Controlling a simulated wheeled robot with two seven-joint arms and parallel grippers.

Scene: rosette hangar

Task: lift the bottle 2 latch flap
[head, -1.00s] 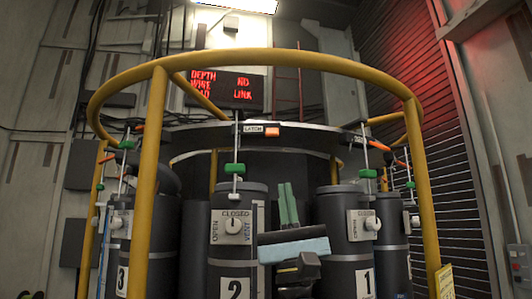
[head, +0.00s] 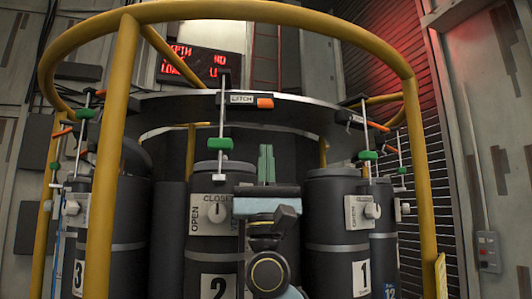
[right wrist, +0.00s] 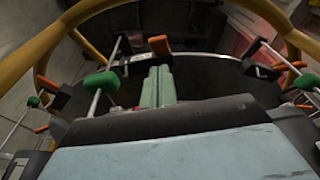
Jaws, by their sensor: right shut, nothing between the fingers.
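Bottle 2 (head: 212,245) is a dark grey cylinder with a "2" label and a dial reading OPEN and CLOSED. Above it, on the dark ring's rim, is a white LATCH plate with an orange latch flap (head: 265,102) at its right end. The flap also shows in the right wrist view (right wrist: 159,45), ahead of my fingertips. My right gripper (head: 266,152) has green fingers pointing up, shut and empty, below the flap and apart from it. In the right wrist view the fingers (right wrist: 158,72) lie side by side. My left gripper is not in view.
A yellow rail (head: 240,12) curves around the front and above, with posts at left and right. A rod with a green knob (head: 220,143) hangs just left of my right gripper. Bottle 1 (head: 335,215) stands right and bottle 3 (head: 118,220) left. A red-lettered sign is behind.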

